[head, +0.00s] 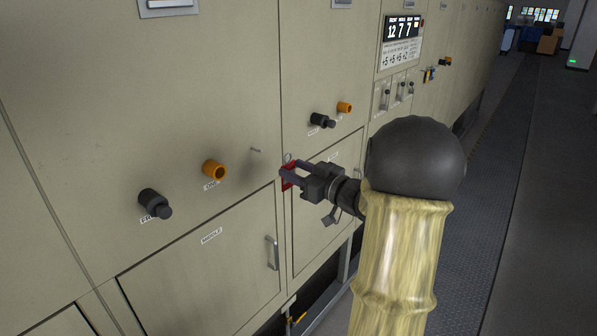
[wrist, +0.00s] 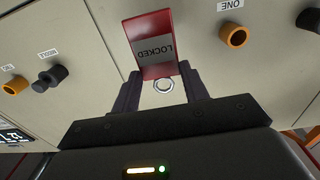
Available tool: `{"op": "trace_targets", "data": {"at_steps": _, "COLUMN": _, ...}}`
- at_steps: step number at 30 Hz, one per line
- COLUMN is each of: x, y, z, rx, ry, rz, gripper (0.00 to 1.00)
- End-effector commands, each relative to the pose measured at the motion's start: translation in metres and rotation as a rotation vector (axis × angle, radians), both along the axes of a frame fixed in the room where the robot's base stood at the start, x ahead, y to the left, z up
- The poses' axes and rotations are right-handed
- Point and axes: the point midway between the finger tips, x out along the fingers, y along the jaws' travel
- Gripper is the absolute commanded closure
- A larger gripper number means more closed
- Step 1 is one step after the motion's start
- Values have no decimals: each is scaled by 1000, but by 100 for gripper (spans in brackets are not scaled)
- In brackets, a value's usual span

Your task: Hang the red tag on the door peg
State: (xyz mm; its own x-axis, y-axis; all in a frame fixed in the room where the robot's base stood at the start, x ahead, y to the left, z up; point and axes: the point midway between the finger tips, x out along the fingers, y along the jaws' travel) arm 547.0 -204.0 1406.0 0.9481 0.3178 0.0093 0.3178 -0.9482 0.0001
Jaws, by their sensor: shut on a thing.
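My gripper (head: 289,174) is shut on the red tag (head: 288,181) and holds it in front of the furnace panels. In the wrist view, the red tag (wrist: 151,38) shows between the fingertips of my gripper (wrist: 160,72), with an upside-down "LOCKED" label. Its metal ring (wrist: 164,86) lies between the fingers; in the head view it stands above the tag. A small grey peg (head: 256,150) sticks out of the panel, left of the tag and slightly higher. The tag and peg look apart in the head view. I cannot make out the peg in the wrist view.
An orange knob (head: 214,170) and a black knob (head: 154,203) stick out left of the peg. Another black knob (head: 322,120) and orange knob (head: 344,107) are above my gripper. A door handle (head: 272,252) is below. The floor aisle (head: 535,200) at right is clear.

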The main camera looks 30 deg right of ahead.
Motion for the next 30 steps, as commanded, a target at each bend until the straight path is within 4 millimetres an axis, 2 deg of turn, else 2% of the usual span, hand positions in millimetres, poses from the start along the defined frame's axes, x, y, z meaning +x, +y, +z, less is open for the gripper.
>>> {"op": "trace_targets", "data": {"at_steps": 30, "x": 61, "y": 24, "z": -5, "rx": 0, "ry": 0, "rz": 4, "gripper": 85}}
